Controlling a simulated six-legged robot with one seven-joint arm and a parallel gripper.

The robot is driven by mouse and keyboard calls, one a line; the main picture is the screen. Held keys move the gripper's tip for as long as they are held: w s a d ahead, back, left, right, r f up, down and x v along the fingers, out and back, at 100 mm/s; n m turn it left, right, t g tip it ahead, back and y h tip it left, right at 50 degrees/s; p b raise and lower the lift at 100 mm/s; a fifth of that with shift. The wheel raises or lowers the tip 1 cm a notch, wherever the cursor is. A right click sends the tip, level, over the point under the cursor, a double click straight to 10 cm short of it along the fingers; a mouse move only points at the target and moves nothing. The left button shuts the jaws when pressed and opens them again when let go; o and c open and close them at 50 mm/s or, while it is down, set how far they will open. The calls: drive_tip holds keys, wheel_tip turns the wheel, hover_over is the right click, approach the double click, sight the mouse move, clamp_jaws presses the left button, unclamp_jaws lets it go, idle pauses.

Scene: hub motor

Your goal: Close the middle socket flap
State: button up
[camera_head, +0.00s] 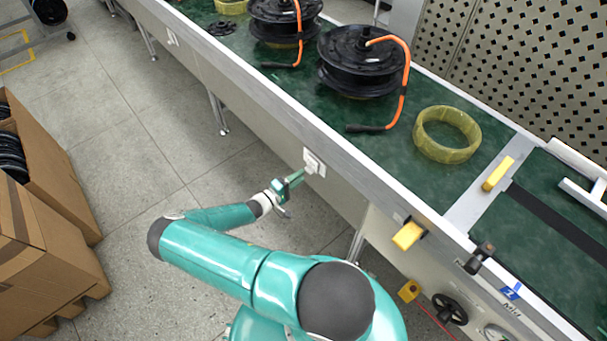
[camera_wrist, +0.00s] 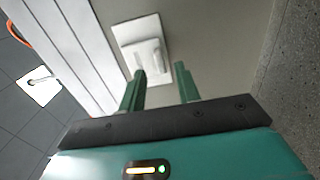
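The middle socket (camera_head: 314,162) is a white square plate on the side of the conveyor. In the wrist view the socket plate (camera_wrist: 128,32) lies just ahead of my fingers, and its pale flap (camera_wrist: 150,56) appears to stand out from it. How far the flap is open is hard to tell. My gripper (camera_wrist: 160,70) has its two green fingers apart with nothing between them. The left fingertip is close to the flap's lower edge; contact cannot be told. In the head view my gripper (camera_head: 293,182) is just below and left of the socket.
Another white socket (camera_head: 172,38) is farther along the conveyor side. Black hub motors (camera_head: 350,75) with orange cables and a yellow ring (camera_head: 446,134) lie on the green belt. Cardboard boxes (camera_head: 50,250) stand at left. The floor between is clear.

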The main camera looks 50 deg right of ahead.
drive_tip(key=w+a, duration=0.1)
drive_tip(key=a, duration=0.9)
drive_tip(key=shift+a, duration=0.15)
drive_tip(key=shift+w+f, duration=0.1)
drive_tip(key=a+r+m+y, duration=0.1)
drive_tip(key=a+r+y, duration=0.4)
drive_tip(key=r, duration=0.5)
drive_tip(key=a+r+m+y, duration=0.1)
drive_tip(key=a+r+y, duration=0.35)
drive_tip(key=r, duration=0.55)
drive_tip(key=a+r+m+y, duration=0.1)
drive_tip(key=a+r+y, duration=0.4)
drive_tip(key=r, duration=0.5)
drive_tip(key=s+a+r+n+t+y, duration=0.2)
drive_tip(key=s+r, duration=0.5)
drive_tip(key=r, duration=0.4)
drive_tip(key=s+a+r+n+t+y, duration=0.1)
drive_tip(key=s+a+r+t, duration=0.4)
drive_tip(key=r, duration=0.6)
drive_tip(key=shift+s+a+n+t+y, duration=0.35)
drive_tip(key=shift+s+a+n, duration=0.35)
drive_tip(key=shift+s, duration=0.55)
